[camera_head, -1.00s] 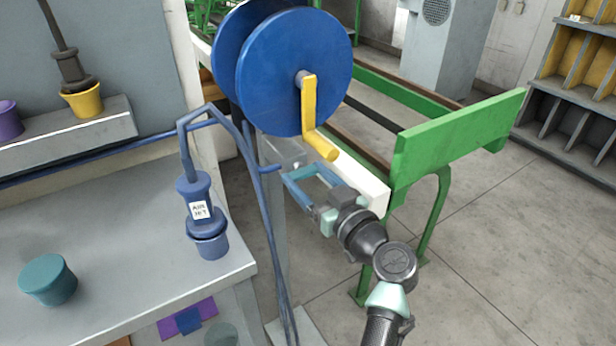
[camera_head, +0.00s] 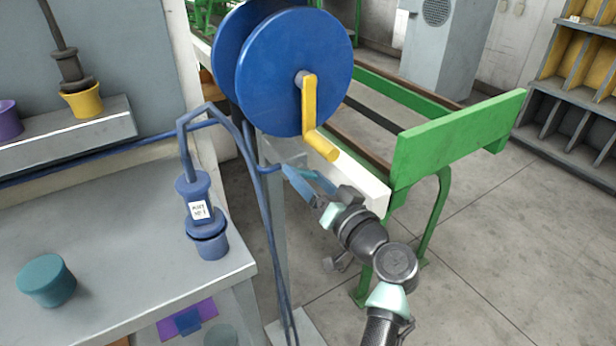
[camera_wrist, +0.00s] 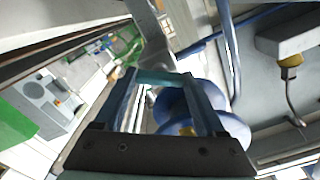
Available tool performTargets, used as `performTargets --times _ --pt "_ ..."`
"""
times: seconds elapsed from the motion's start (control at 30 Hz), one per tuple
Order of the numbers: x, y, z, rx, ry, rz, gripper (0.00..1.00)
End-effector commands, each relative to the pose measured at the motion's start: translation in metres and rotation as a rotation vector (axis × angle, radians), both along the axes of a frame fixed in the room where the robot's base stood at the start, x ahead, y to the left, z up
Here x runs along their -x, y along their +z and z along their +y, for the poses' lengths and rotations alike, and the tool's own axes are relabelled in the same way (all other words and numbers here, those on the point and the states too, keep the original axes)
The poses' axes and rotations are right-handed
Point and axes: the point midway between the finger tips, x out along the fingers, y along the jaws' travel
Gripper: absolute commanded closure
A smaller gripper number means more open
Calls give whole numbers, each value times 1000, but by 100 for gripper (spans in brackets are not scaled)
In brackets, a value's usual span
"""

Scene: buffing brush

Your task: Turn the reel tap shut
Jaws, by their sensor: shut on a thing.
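My gripper (camera_head: 308,182) is at the grey post below the blue reel, its two blue fingers reaching left toward the post. In the wrist view my gripper (camera_wrist: 163,80) has its fingers apart, with a teal bar spanning their tips. This bar appears to be the handle of the reel tap (camera_wrist: 160,77), held between the fingertips. In the head view the fingers largely hide the tap. The blue reel (camera_head: 294,75) with its yellow crank (camera_head: 309,105) stands just above my gripper, apart from it.
A blue hose (camera_head: 262,200) hangs down beside the post, left of my gripper. A green-ended bench frame (camera_head: 455,135) stands close on the right. A grey worktop (camera_head: 110,240) with a blue plug in a socket (camera_head: 208,245) is at left. Floor at lower right is clear.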

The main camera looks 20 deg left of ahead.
Motion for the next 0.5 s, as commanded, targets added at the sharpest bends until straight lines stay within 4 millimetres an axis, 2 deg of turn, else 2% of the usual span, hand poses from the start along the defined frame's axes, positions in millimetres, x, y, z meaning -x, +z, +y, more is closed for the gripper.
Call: performTargets --times 0.5 --pt "0 1 0 -302 0 391 83"
